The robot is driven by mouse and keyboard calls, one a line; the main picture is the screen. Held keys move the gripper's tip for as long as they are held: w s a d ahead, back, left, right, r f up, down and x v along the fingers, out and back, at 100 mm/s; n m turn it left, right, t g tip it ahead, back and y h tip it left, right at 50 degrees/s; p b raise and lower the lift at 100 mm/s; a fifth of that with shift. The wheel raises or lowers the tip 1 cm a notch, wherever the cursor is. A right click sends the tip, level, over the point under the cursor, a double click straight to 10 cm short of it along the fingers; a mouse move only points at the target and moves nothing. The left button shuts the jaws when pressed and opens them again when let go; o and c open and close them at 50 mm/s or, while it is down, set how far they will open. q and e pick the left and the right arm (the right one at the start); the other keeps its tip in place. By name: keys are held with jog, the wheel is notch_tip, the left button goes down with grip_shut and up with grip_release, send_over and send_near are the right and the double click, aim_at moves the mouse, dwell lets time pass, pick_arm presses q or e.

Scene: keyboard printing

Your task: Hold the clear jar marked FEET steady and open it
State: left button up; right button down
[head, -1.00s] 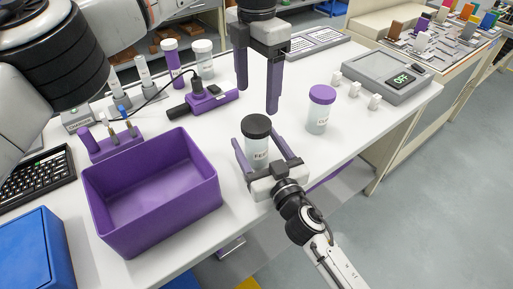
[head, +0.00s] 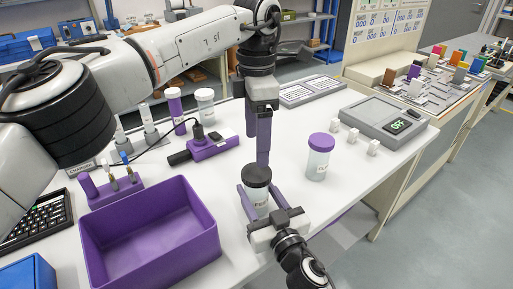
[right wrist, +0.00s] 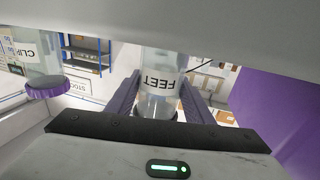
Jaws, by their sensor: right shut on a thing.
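The clear jar marked FEET (head: 262,198) has a black lid (head: 257,175) and stands upright near the table's front edge. My right gripper (head: 255,200) is shut on the jar, one purple finger on each side. The right wrist view shows the jar (right wrist: 159,82) between the two fingers, its FEET label appearing upside down. My left gripper (head: 262,150) points down above and slightly behind the lid. The lid looks seated on the jar.
A purple-lidded jar (head: 319,158) stands to the right, beside several white cubes (head: 354,136) and a grey scale (head: 390,122). A large purple bin (head: 150,235) is at the left. A purple device with a cable (head: 211,147) lies behind.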

aim_at(257, 171)
pick_arm(q)
jog(key=m, duration=1)
jog(key=shift+m, duration=0.4)
jog(key=m, duration=1.1)
jog(key=shift+f+m, duration=0.3)
jog(key=shift+f, duration=3.7)
